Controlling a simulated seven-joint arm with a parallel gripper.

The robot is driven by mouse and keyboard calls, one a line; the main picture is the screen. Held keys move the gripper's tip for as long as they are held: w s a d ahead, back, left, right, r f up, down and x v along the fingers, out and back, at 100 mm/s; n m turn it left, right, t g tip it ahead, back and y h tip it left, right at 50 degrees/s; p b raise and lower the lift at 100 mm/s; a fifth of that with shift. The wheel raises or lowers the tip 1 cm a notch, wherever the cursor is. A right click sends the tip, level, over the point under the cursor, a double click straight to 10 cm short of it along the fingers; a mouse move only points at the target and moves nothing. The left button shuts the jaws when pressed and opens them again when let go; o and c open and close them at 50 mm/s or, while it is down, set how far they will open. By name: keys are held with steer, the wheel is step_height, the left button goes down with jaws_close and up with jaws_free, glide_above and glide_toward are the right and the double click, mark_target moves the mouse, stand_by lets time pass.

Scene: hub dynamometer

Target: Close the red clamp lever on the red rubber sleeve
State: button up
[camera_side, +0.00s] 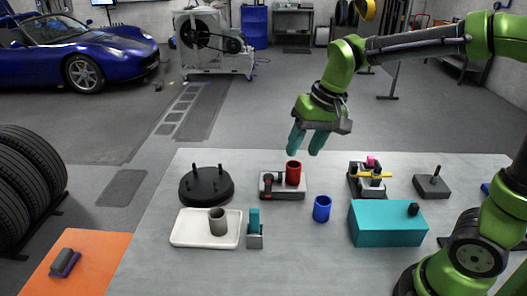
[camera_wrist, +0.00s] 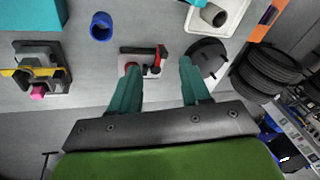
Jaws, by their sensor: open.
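The red rubber sleeve (camera_side: 293,173) stands upright on a small light fixture plate on the table. The red clamp lever (camera_side: 268,183) is at the left side of the same fixture, beside the sleeve; its exact angle is hard to tell. In the wrist view the lever (camera_wrist: 161,53) shows between my fingers, and the sleeve (camera_wrist: 131,67) is partly hidden by the left finger. My gripper (camera_side: 304,152), with two teal fingers, is open and empty above the fixture. Its fingertips show apart in the wrist view (camera_wrist: 159,66), touching nothing that I can see.
A black disc with pegs (camera_side: 206,185) is left of the fixture. A white tray (camera_side: 180,240) with a grey cup, a teal-topped block (camera_side: 254,228), a blue ring (camera_side: 321,208) and a teal box (camera_side: 385,226) stand in front. A yellow-barred fixture (camera_side: 368,182) is to the right.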

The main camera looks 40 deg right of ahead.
mark_target(268, 184)
steer(key=shift+w+f+m+g+h, duration=0.85)
steer(key=shift+w+m+g, duration=0.95)
steer(key=shift+w, duration=3.8)
steer(key=shift+m+t, duration=0.3)
step_height(268, 184, down, 16)
steer(key=shift+d+f, duration=0.15)
steer(key=shift+f, duration=0.05)
jaws_close()
